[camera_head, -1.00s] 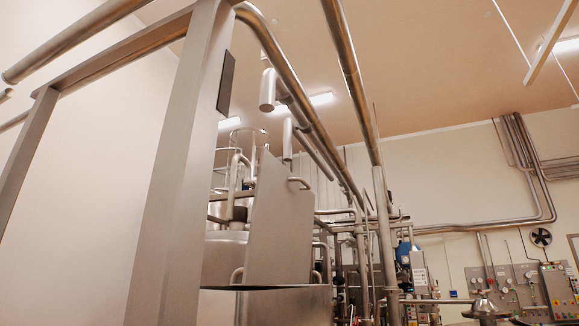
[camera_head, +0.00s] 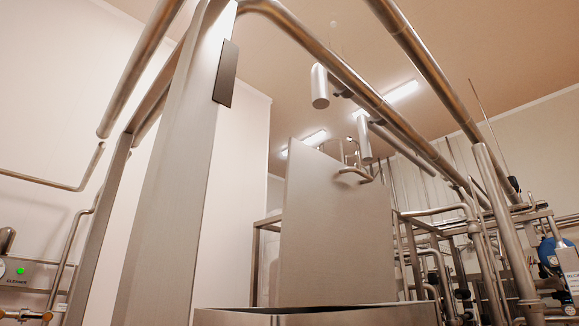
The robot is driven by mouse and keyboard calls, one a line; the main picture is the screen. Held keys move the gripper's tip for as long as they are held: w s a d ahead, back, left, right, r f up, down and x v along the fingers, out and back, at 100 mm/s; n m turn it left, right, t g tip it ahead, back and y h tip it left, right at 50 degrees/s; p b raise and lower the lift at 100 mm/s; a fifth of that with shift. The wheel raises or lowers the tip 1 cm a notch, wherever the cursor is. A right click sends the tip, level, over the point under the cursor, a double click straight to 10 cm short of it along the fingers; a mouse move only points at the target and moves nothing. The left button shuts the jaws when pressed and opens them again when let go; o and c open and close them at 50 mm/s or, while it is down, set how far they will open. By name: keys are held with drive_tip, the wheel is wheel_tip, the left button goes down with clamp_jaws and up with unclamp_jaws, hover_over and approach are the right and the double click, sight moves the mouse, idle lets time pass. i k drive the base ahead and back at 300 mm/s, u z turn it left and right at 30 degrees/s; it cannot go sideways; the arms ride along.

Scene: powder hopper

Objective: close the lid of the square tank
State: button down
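The lid (camera_head: 332,240) of the square tank is a flat steel plate standing upright, so the tank is open. A bent bar handle (camera_head: 356,174) sits near the lid's upper right edge. The square tank's rim (camera_head: 320,312) shows at the bottom centre, below the lid; its inside and lower body are hidden. My gripper is not in this view.
A thick steel post (camera_head: 175,180) stands close on the left. Steel pipes (camera_head: 340,75) run overhead, with two short capped cylinders hanging near them. More pipework (camera_head: 440,260) stands at right. A panel with a green light (camera_head: 35,275) is at far left.

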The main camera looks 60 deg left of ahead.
sight(337, 248)
drive_tip(key=u, duration=0.8)
drive_tip(key=i, duration=0.85)
drive_tip(key=u, duration=1.4)
drive_tip(key=i, duration=0.15)
